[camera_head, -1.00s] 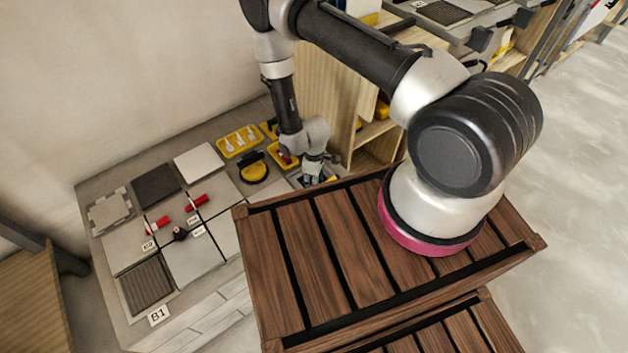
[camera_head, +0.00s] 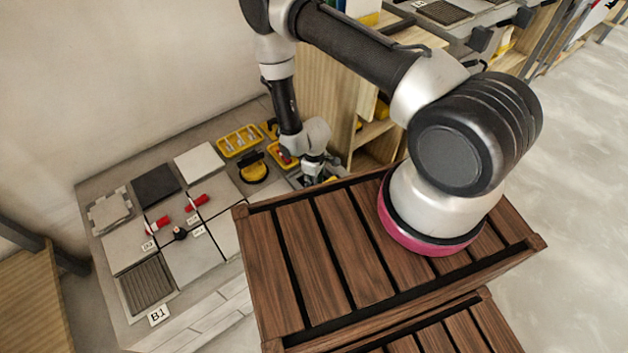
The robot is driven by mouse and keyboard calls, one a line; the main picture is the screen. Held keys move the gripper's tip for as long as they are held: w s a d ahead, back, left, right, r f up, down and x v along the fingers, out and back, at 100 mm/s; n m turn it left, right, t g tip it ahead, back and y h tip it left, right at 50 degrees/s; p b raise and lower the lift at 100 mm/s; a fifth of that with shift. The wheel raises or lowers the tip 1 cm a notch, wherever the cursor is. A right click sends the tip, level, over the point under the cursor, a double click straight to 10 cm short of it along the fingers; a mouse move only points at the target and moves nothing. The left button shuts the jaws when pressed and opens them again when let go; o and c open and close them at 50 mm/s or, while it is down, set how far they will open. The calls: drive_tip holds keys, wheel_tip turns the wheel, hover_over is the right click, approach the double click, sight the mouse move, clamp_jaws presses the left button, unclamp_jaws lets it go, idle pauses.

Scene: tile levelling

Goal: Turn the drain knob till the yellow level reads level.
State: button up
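A small black knob (camera_head: 180,233) stands where light grey tiles meet on the work surface; it looks like the drain knob. A yellow level cannot be made out with certainty; a small yellow piece (camera_head: 269,131) lies at the back, partly behind my arm. My gripper (camera_head: 313,181) hangs low over the right end of the work surface, well to the right of the knob and apart from it. Its fingertips are small and partly hidden by the slatted wooden top, so its opening is unclear.
Two red pieces (camera_head: 157,225) (camera_head: 196,203) lie on the tiles. A dark tile (camera_head: 156,185), a ribbed grey tile (camera_head: 147,284), a yellow tray (camera_head: 239,141) and a yellow-black round tool (camera_head: 254,170) are nearby. The slatted wooden top (camera_head: 312,259) fills the front.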

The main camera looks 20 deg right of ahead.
drive_tip(key=m, duration=0.5)
drive_tip(key=shift+m, duration=2)
drive_tip(key=o, duration=0.7)
drive_tip(key=shift+o, duration=0.2)
wheel_tip(320, 180, up, 12)
